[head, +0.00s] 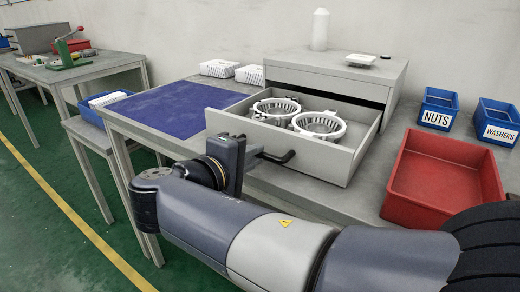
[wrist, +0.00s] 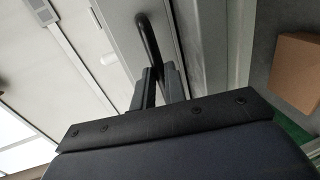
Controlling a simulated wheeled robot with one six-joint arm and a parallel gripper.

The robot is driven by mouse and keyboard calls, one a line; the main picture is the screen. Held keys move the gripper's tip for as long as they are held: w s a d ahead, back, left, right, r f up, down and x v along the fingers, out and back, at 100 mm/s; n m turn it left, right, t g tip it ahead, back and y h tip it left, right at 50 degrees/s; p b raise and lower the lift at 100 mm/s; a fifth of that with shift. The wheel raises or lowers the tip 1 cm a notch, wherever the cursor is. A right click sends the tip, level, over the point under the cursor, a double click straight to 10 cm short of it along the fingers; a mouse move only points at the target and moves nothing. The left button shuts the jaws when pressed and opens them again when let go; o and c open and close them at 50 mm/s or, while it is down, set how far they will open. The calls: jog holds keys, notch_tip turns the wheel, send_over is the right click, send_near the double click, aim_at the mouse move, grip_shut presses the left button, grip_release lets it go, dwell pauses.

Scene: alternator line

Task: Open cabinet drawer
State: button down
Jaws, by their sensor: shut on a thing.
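The grey cabinet (head: 345,75) stands on the bench against the wall. Its drawer (head: 325,165) is pulled well out toward me, and two white ring-shaped parts (head: 275,107) (head: 320,124) with silver detail lie inside. The black bar handle (head: 287,157) is on the drawer front. My gripper (head: 255,155) is at the handle, its fingertips partly hidden by my wrist in the head view. In the wrist view my gripper (wrist: 160,82) is shut on the handle (wrist: 147,38), which runs between the two fingers.
A red bin (head: 445,170) stands right of the drawer, with blue NUTS (head: 437,118) and WASHERS (head: 501,132) bins behind. A white bottle (head: 320,30) stands on the cabinet.

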jog(key=shift+s, duration=0.15)
jog(key=c, duration=1.5)
grip_release()
jog(key=shift+a, duration=0.1)
jog(key=shift+o, duration=0.2)
jog(key=p+v, duration=0.2)
jog(key=v, duration=0.8)
jog(key=shift+s+a, duration=0.2)
jog(key=shift+s, duration=0.1)
jog(key=b+x, duration=0.2)
jog(key=x, duration=0.9)
jog(key=shift+r, duration=0.1)
